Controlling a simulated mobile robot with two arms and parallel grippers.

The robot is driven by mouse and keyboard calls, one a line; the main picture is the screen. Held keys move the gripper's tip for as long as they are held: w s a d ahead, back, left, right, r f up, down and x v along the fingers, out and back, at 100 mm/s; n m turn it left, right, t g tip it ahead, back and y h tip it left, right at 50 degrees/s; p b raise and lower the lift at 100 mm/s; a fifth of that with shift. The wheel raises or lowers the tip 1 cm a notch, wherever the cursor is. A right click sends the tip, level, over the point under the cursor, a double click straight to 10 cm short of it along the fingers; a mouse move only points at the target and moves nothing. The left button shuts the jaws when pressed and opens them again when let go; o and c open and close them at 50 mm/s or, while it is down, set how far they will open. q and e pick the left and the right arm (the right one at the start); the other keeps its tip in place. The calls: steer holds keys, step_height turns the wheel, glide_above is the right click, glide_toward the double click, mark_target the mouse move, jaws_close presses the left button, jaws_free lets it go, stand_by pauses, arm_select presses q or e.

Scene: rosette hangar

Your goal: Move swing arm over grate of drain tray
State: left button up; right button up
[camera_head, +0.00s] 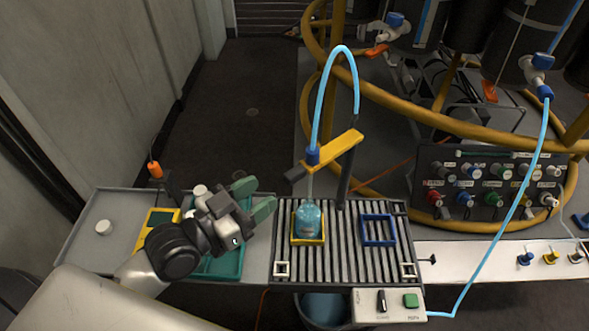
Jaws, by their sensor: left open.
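The yellow swing arm (335,150) is mounted on a dark upright post (345,183) behind the grate. It reaches toward the left, with a blue fitting and light-blue hose at its outer end. That end is above a bottle of blue liquid (309,221), which stands in a yellow square frame (309,240) on the left of the slatted grate of the drain tray (341,255). A blue square frame (378,230) on the grate's right is empty. My left gripper (258,198) is open, its green fingers left of the bottle and apart from it. My right gripper is not in view.
A teal tray (228,262) lies beneath my left gripper, beside a grey side shelf with a white cap (104,227). A control box with a green button (410,300) is at the front. A connector panel (490,190) and yellow pipes stand at the right.

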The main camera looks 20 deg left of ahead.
mark_target(286, 179)
arm_select(q)
steer(key=p+x, duration=0.1)
steer(key=x, duration=0.8)
steer(key=shift+c, duration=0.5)
jaws_close()
